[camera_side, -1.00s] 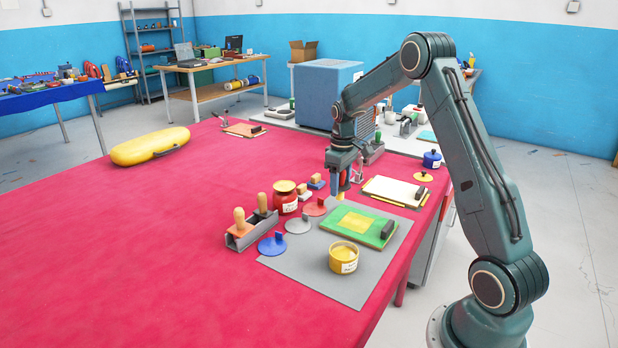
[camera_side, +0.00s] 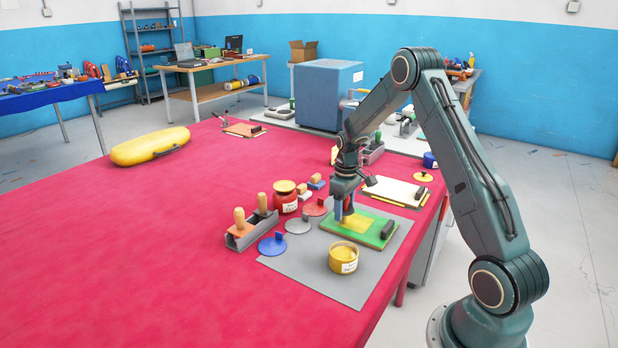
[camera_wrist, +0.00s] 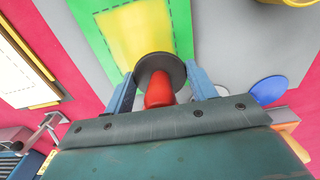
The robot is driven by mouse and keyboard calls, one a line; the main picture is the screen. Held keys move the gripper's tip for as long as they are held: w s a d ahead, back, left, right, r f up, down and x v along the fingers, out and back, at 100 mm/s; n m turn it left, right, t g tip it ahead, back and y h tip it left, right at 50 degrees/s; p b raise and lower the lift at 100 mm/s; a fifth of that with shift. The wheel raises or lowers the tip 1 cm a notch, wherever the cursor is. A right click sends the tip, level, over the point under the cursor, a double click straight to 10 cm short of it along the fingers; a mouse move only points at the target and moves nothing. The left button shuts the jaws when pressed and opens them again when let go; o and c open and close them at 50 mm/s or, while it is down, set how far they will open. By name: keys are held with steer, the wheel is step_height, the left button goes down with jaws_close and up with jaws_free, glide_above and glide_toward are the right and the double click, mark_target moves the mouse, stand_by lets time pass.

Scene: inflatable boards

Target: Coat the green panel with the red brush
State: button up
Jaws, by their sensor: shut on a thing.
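The green panel (camera_side: 372,238) lies flat on a grey mat, with a yellow patch (camera_side: 357,223) in its middle. In the wrist view, the panel (camera_wrist: 182,28) shows a dashed outline, and the yellow patch (camera_wrist: 138,35) sits inside it. My gripper (camera_side: 343,216) is low over the panel's far left part. Its blue fingers are shut on the red brush (camera_wrist: 160,92), whose wide dark collar hides the bristles. I cannot tell whether the bristles touch the panel. An open yellow paint can (camera_side: 343,258) stands on the mat in front of the panel.
A black block (camera_side: 388,229) sits on the panel's right end. Blue (camera_side: 272,245), grey (camera_side: 298,225) and red (camera_side: 316,207) lids lie left of the panel. A red jar (camera_side: 286,197) and a grey rack (camera_side: 252,230) stand farther left. A white board (camera_side: 395,192) lies behind.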

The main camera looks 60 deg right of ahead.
steer(key=shift+s, duration=3.9)
steer(key=shift+s+d, duration=0.1)
steer(key=shift+s, duration=0.1)
steer(key=shift+d, duration=0.5)
steer(key=shift+w+d, duration=0.1)
steer(key=shift+w, duration=4.75)
steer(key=shift+d, duration=0.7)
steer(key=shift+s, duration=4.9)
steer(key=shift+w+d, duration=0.1)
steer(key=shift+d, duration=0.6)
steer(key=shift+w, duration=4.7)
steer(key=shift+w+a+r, duration=0.1)
steer(key=shift+w, duration=0.15)
steer(key=shift+s+r, duration=0.1)
steer(key=shift+r, duration=3.9)
